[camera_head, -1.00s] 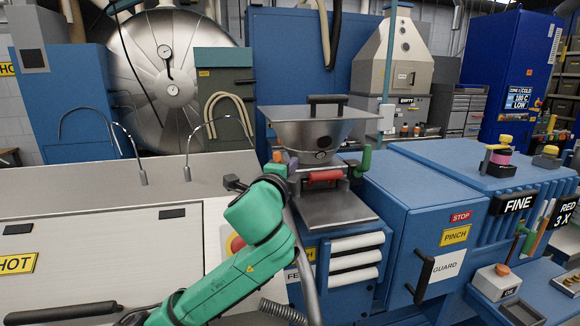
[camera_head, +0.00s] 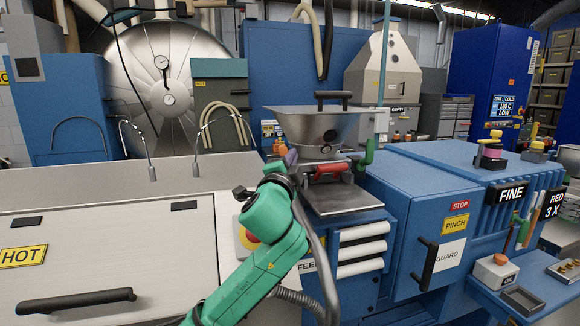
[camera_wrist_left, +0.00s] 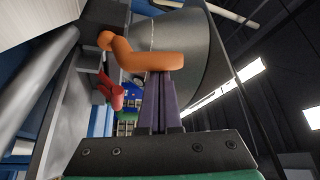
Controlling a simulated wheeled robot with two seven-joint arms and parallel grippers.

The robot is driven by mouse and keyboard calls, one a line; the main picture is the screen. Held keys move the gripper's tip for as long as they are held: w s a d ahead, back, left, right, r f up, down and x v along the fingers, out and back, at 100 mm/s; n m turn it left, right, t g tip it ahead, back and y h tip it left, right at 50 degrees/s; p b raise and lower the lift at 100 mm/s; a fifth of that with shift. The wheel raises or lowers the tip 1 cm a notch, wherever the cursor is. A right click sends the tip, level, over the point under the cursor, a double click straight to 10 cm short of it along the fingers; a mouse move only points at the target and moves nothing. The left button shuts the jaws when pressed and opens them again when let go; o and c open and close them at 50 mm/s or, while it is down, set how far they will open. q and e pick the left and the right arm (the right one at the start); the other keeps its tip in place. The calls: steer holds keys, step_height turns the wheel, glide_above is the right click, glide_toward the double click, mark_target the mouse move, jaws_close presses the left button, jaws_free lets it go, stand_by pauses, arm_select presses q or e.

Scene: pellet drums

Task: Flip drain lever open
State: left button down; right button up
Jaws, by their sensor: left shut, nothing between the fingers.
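The metal hopper (camera_head: 318,128) stands on a blue machine in the head view. An orange lever (camera_head: 278,147) sits at its left side, a red handle (camera_head: 330,170) at its front and a green handle (camera_head: 368,155) at its right. No label shows which is the drain lever. My left gripper (camera_head: 291,158) has purple fingers, shut and empty, close beside the orange lever. In the left wrist view the bent orange lever (camera_wrist_left: 150,60) crosses at the fingertips (camera_wrist_left: 163,76); I cannot tell whether they touch. A red part (camera_wrist_left: 116,97) hangs to the left. My right gripper is not in view.
A white hot-marked cover (camera_head: 110,245) with a black handle lies left of my arm. A blue guard box (camera_head: 415,215) stands right of the hopper. White rollers (camera_head: 362,250) are below it. A red-and-yellow button (camera_head: 247,235) is partly behind my arm.

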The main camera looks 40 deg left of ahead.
arm_select(q)
steer(key=shift+s+a+f+n+t+y+b, duration=0.1)
steer(key=shift+s+a+f+n+y+b, duration=0.45)
steer(key=shift+n+b, duration=0.6)
steer(key=shift+s+a+f+n+t+y+b, duration=0.15)
steer(key=shift+s+f+n+y+b, duration=0.4)
steer(key=shift+b, duration=0.95)
steer(key=shift+s+a+f+n+t+y+b, duration=0.1)
steer(key=shift+s+a+f+n+y+b, duration=0.35)
steer(key=shift+n+b, duration=0.75)
steer(key=shift+s+r, duration=0.15)
steer(key=shift+s, duration=0.1)
